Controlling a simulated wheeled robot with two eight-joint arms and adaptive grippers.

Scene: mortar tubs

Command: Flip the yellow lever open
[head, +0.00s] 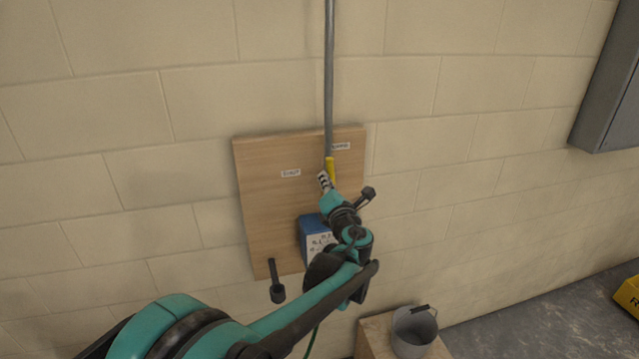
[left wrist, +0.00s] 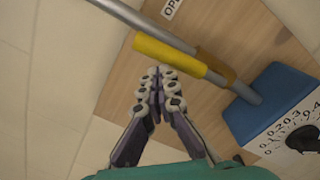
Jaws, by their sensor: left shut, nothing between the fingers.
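The yellow lever (head: 330,167) is on a grey pipe in front of a wooden board on the wall. In the left wrist view the lever's yellow handle (left wrist: 170,54) lies slantwise, close beside the pipe. My left gripper (head: 324,181) is at the lever's lower end in the head view. In the left wrist view the left gripper (left wrist: 160,74) is shut and empty, its fingertips right at the handle's lower edge. I cannot tell whether they touch it. My right gripper is not in view.
The wooden board (head: 262,205) carries small labels and a blue box (head: 311,228) with a dial, partly behind my arm. The grey pipe (head: 329,80) runs up the block wall. A grey bucket (head: 413,330) stands below right. A grey cabinet (head: 610,90) is far right.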

